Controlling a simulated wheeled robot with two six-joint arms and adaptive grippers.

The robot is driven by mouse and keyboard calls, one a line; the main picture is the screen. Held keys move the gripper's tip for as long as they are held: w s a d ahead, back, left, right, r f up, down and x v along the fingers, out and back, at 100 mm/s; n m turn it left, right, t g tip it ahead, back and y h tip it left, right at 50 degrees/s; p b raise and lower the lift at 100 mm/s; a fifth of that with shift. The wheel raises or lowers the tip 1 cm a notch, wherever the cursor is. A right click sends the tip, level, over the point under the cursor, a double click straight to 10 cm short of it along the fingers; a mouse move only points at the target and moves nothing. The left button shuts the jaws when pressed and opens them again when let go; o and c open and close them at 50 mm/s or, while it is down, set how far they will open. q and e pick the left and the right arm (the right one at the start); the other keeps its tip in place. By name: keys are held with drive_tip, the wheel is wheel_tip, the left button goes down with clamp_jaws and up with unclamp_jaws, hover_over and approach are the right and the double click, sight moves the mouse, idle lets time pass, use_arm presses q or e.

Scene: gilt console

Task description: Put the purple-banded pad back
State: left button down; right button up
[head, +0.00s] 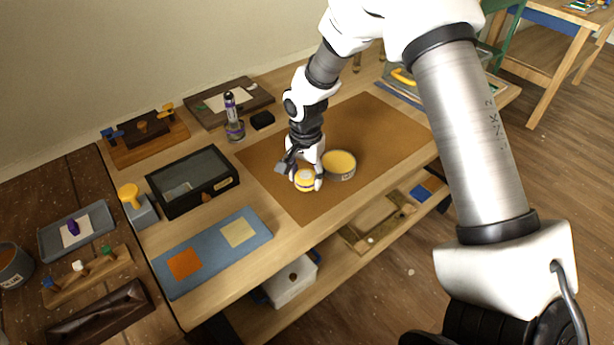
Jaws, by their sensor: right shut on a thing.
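My right gripper (305,178) is shut on a small round yellow thing with a pale purplish band, the pad (305,182), over the brown mat (290,206). The fingers cover part of it. I cannot tell whether the pad touches the mat. A round tin (340,175) with a yellow top and a pale label stands just right of the gripper. My left gripper is not in view.
A blue tray (213,262) with orange and cream squares lies in front. A glass-lidded black box (205,171), a purple-and-grey bottle (233,118) and a yellow-handled stamp (130,194) stand left of the mat. The mat's right part is clear.

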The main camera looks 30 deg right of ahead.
sight(307, 180)
drive_tip(key=shift+w+d, duration=0.45)
drive_tip(key=shift+w, duration=0.1)
drive_tip(key=shift+d+f, duration=0.1)
drive_tip(key=shift+f, duration=0.25)
wheel_tip(307, 180, down, 3)
drive_tip(key=shift+r+p, duration=0.2)
drive_tip(key=shift+p, duration=0.25)
drive_tip(key=shift+w+f, duration=0.15)
drive_tip(key=shift+f, duration=0.1)
drive_tip(key=shift+f, duration=0.1)
drive_tip(key=o, duration=1)
